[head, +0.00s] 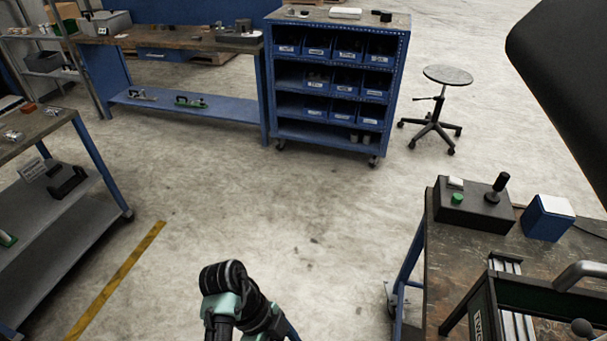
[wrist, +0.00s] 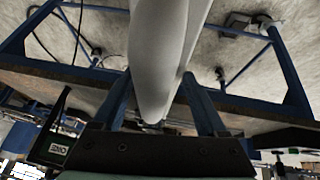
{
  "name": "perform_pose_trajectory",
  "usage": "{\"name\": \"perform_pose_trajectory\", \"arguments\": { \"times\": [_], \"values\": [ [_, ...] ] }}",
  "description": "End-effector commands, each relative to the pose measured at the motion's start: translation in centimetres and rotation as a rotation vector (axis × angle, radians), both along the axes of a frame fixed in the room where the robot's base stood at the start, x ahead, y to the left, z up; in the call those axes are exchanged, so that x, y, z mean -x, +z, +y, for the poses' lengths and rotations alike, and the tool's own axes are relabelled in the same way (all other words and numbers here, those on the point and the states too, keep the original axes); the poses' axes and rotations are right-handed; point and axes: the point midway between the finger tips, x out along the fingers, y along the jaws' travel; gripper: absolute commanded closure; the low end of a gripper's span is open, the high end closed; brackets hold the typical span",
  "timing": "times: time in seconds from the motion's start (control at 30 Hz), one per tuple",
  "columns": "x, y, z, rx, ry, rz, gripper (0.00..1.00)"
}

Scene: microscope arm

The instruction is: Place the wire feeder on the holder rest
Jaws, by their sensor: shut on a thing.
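In the wrist view, my gripper (wrist: 158,112) has its two dark fingers on either side of a long, smooth, pale grey rounded body (wrist: 158,50). This appears to be part of the wire feeder, and the gripper is shut on it. Its upper end runs out of the picture. My gripper is out of the head view. On the right bench in the head view stands a black and green case (head: 500,305) with white lettering, grey slats and a curved grey handle (head: 585,272). I cannot tell which thing is the holder rest.
The right bench (head: 455,265) also carries a black control box (head: 472,208) with a knob and a blue box (head: 546,218). A stool (head: 447,77), a blue bin cabinet (head: 335,85) and a left shelf (head: 60,200) stand around clear floor. My arm shows at bottom centre.

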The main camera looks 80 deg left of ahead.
Motion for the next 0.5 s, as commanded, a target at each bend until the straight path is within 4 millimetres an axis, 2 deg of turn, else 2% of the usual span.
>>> {"name": "perform_pose_trajectory", "arguments": {
  "times": [0.2,0.5],
  "values": [
    [-4.3,0.5,-3.1,0.0,-0.009,-0.004,1.0],
    [-9.6,0.5,-6.7,0.001,-0.005,-0.007,1.0]
  ]
}}
